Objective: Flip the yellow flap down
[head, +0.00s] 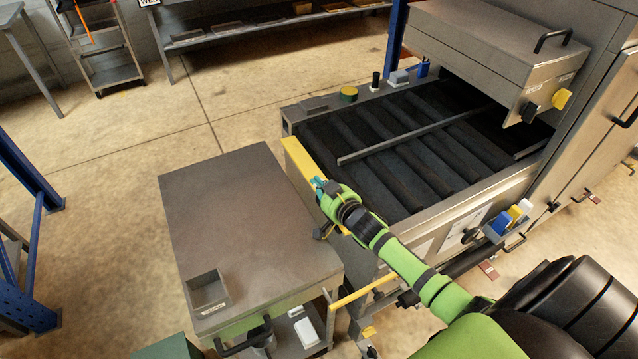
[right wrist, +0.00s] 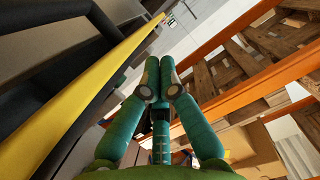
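The yellow flap (head: 299,160) is a long yellow strip along the near-left end of the roller conveyor, standing at its edge. My right arm reaches across the flap, and my right gripper (head: 319,183) is right at it, covering its middle. In the right wrist view the flap (right wrist: 82,88) runs diagonally on the left, beside the green fingers. The fingertips of my right gripper (right wrist: 159,78) are together with nothing visible between them. Whether the gripper touches the flap I cannot tell. My left gripper is not in view.
A steel cart (head: 235,215) with a small open box (head: 207,291) stands left of the conveyor (head: 400,150). The machine's hood (head: 490,50) is at the upper right. A blue post (head: 30,180) stands far left. Open floor (head: 130,140) lies behind the cart.

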